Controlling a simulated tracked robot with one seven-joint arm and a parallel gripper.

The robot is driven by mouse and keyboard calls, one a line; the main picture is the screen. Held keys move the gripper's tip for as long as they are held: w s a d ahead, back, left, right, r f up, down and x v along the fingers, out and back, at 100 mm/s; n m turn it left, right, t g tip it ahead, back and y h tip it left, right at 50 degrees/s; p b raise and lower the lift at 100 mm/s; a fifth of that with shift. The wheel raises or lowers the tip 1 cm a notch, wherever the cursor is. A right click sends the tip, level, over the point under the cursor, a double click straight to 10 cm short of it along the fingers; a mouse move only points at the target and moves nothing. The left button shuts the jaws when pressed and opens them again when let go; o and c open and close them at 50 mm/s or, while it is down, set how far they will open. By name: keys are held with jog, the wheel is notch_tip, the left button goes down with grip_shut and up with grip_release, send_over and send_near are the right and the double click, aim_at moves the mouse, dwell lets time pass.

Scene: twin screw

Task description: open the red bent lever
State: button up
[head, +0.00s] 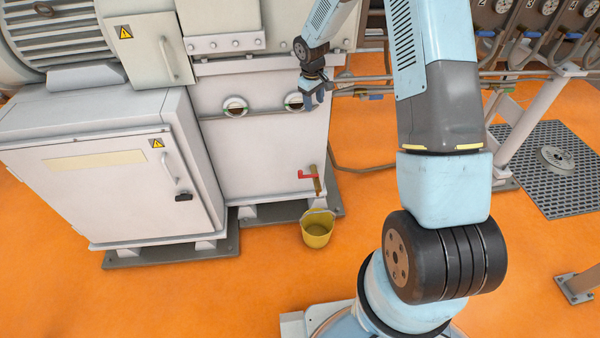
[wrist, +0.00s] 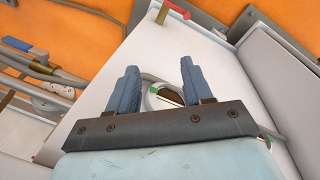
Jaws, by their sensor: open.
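The red bent lever (head: 307,174) sits on a brass-coloured valve pipe low on the right side of the light machine housing in the head view. In the wrist view the lever (wrist: 176,10) shows at the top edge, beyond the fingertips. My gripper (head: 318,98) is in front of the housing, above the lever and apart from it. In the wrist view my gripper (wrist: 160,75) has its two blue fingers spread, with nothing between them but a round sight port (wrist: 160,97) on the housing behind.
A yellow bucket (head: 317,229) stands on the orange floor below the valve. A white cabinet (head: 100,170) is at the left. Pipes run to the right of the housing, and a blue-handled valve (wrist: 18,44) shows in the wrist view. The floor around the bucket is clear.

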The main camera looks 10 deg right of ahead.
jog(key=n+g+y, duration=0.1)
jog(key=n, duration=0.1)
send_over(300, 171)
notch_tip(300, 171, down, 24)
jog(key=r, duration=0.1)
notch_tip(300, 171, down, 15)
jog(key=shift+d+r, duration=0.1)
jog(key=shift+r, duration=0.05)
jog(key=shift+c, duration=0.2)
grip_shut()
